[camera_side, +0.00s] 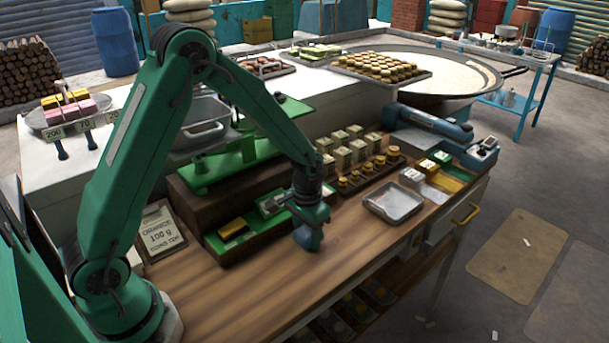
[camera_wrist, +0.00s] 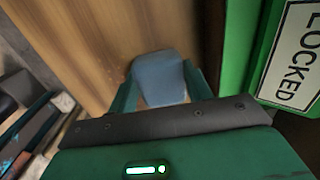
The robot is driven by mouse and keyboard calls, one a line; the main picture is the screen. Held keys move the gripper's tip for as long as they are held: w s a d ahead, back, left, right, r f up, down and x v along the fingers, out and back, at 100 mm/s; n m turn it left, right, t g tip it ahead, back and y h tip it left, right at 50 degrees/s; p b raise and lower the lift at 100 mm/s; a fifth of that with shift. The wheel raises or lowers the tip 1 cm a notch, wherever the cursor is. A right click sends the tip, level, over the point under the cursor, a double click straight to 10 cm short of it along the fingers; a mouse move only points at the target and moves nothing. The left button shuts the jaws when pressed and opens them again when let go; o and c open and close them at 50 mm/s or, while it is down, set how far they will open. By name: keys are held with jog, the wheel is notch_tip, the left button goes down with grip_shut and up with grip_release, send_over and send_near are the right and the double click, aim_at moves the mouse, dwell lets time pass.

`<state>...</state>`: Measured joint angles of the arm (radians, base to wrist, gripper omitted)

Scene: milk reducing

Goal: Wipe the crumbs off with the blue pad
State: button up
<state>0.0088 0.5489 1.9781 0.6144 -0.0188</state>
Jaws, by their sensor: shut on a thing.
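My gripper (camera_side: 311,222) points down over the front part of the wooden counter (camera_side: 200,294), just in front of the green-lined tray. It is shut on the blue pad (camera_side: 307,239), which is at or just above the wood; I cannot tell whether it touches. In the wrist view the blue pad (camera_wrist: 160,78) sits between the two green fingers, with bare wood beyond it. I can make out no crumbs on the counter in either view; any under the pad or gripper are hidden.
A green-lined tray (camera_side: 213,244) with a yellow-and-black block lies behind my gripper. A printed card (camera_side: 160,233) lies left. A "LOCKED" label (camera_wrist: 296,55) stands close at right in the wrist view.

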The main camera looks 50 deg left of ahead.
jog(key=shift+a+r, duration=0.1)
jog(key=shift+r, duration=3.95)
